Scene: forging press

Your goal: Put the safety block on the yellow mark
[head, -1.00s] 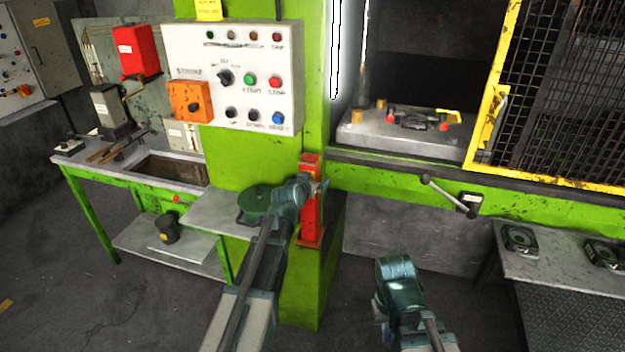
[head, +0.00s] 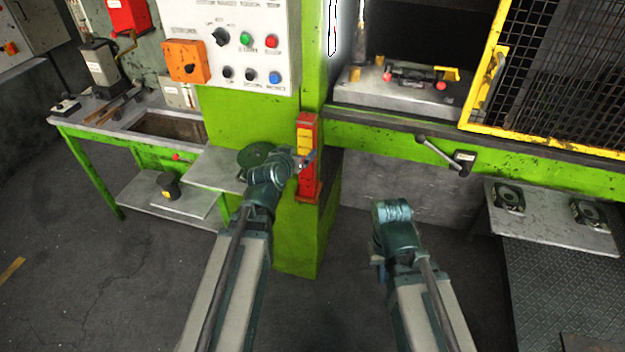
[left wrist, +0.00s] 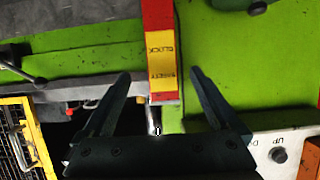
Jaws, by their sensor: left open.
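The safety block (head: 306,142) is a red upright bar with a yellow lettered band, standing against the green press column. In the left wrist view the block (left wrist: 160,50) appears upside down, with its lettering between the fingers. My left gripper (left wrist: 160,74) is open, with a finger on each side of the block and gaps visible at both sides. In the head view my left gripper (head: 303,161) is in front of the block's middle. My right arm is lower right; its fingers are hidden. I cannot make out the yellow mark for certain.
The press bed (head: 400,92) holds a die with red knobs and a yellow handle. A yellow mesh guard (head: 480,110) stands at its right. A lever (head: 440,152) juts from the front rail. A control panel (head: 250,50) is above the column's shelf. A yellow stripe (head: 12,270) lies on the floor.

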